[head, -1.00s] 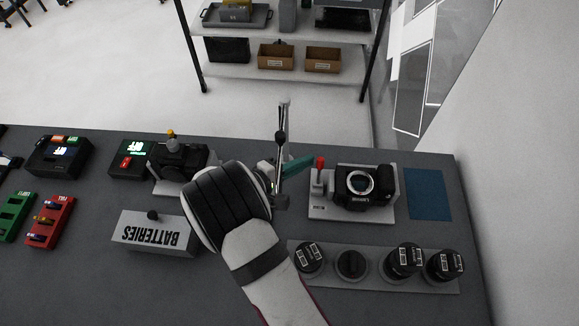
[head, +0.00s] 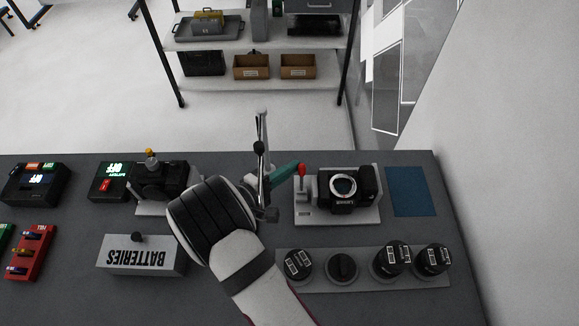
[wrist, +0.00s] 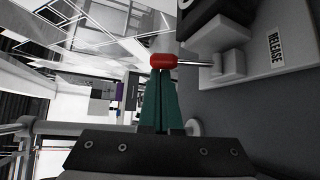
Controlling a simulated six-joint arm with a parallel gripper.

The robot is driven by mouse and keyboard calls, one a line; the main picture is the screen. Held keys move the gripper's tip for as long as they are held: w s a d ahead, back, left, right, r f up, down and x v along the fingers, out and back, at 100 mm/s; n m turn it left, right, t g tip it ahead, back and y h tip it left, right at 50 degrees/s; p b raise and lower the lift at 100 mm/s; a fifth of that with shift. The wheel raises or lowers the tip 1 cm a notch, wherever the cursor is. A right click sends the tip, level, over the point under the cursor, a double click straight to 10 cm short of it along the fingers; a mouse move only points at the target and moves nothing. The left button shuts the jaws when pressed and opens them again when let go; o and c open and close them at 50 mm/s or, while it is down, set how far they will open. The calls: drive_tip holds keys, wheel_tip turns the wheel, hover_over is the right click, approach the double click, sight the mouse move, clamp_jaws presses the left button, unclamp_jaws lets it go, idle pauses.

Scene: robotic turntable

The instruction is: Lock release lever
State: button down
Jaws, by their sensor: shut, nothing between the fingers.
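The release lever, a thin metal rod with a red knob (head: 301,168), stands upright on the left of a light grey mount (head: 352,216). In the wrist view the red knob (wrist: 163,61) sits at the tips of my teal fingers, and its rod (wrist: 195,63) runs right to a grey block beside the "RELEASE" label (wrist: 275,47). My gripper (head: 297,166) is shut with nothing between its fingers. Its tips are against or very close to the knob's left side in the head view; contact is not certain. A black camera body (head: 343,188) sits on the mount.
A row of black lenses and caps on a grey strip (head: 360,284) lies in front of the mount. A blue mat (head: 408,192) lies right. A "BATTERIES" box (head: 140,257) and another camera (head: 163,178) on a stand are left. The shelf (head: 245,85) stands behind the table.

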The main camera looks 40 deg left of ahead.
sight(300, 171)
drive_tip(key=shift+s+d+r+t, duration=0.1)
drive_tip(key=shift+s+d+t, duration=0.1)
drive_tip(key=shift+t, duration=0.2)
drive_tip(key=shift+s+d+r+m+t, duration=0.1)
drive_tip(key=shift+s+d+m+t, duration=0.2)
drive_tip(key=shift+m, duration=0.3)
drive_tip(key=shift+s+d, duration=0.6)
drive_tip(key=shift+d, duration=0.05)
drive_tip(key=shift+s+d, duration=0.5)
drive_tip(key=s+r, duration=0.1)
drive_tip(key=s, duration=1.4)
drive_tip(key=shift+s+d+r, duration=0.15)
drive_tip(key=shift+s+r, duration=0.2)
